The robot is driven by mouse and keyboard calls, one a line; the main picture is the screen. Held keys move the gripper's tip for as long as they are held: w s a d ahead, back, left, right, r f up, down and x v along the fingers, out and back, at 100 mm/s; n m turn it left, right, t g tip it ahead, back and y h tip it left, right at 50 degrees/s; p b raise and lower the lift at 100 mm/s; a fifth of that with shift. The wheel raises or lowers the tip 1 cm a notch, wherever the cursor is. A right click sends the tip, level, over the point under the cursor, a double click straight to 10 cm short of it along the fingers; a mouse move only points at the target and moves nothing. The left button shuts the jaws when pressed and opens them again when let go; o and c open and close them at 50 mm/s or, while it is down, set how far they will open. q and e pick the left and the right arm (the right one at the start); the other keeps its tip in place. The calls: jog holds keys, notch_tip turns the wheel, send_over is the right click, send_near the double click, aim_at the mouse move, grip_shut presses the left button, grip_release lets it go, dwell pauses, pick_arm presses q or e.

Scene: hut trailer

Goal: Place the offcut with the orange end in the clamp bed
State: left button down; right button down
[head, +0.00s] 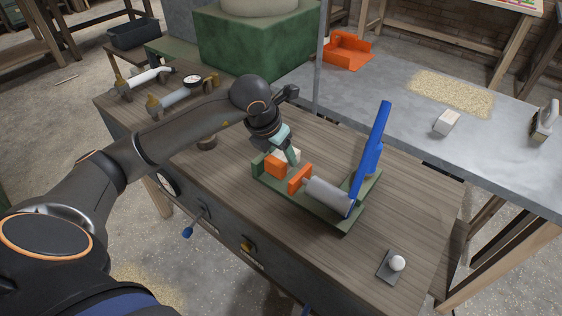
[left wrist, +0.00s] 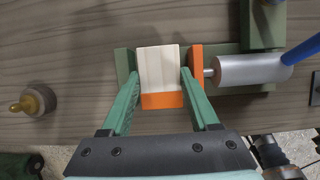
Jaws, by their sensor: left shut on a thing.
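The offcut (left wrist: 159,66) is a pale wood block with an orange end (left wrist: 162,100); it also shows in the head view (head: 276,166). My left gripper (left wrist: 160,82) is shut on it, a green finger on each side; its fingers are partly hidden in the head view (head: 286,150). The offcut is between the clamp's green end block (left wrist: 125,64) and its orange jaw (left wrist: 196,62). Whether it rests on the clamp bed (head: 334,217) I cannot tell. The clamp's blue lever (head: 372,150) stands raised beside the grey cylinder (head: 328,194). My right gripper is not in view.
The clamp stands on a wooden bench (head: 405,215). A plate with a white knob (head: 397,264) is at its near right, a small brass-coloured knob (left wrist: 28,104) to the left. Hand tools (head: 180,97) lie at the far left. A grey table (head: 390,110) adjoins behind.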

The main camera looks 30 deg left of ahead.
aim_at(278, 159)
pick_arm(q)
jog(key=shift+f, duration=1.5)
jog(key=shift+f, duration=0.2)
jog(key=shift+c, duration=2.1)
grip_release()
jog(key=shift+r, duration=0.15)
jog(key=shift+r, duration=0.25)
jog(key=v, duration=1.1)
jog(key=shift+s+r+p, duration=0.2)
jog(key=shift+r+p, duration=0.15)
jog(key=shift+p, duration=0.05)
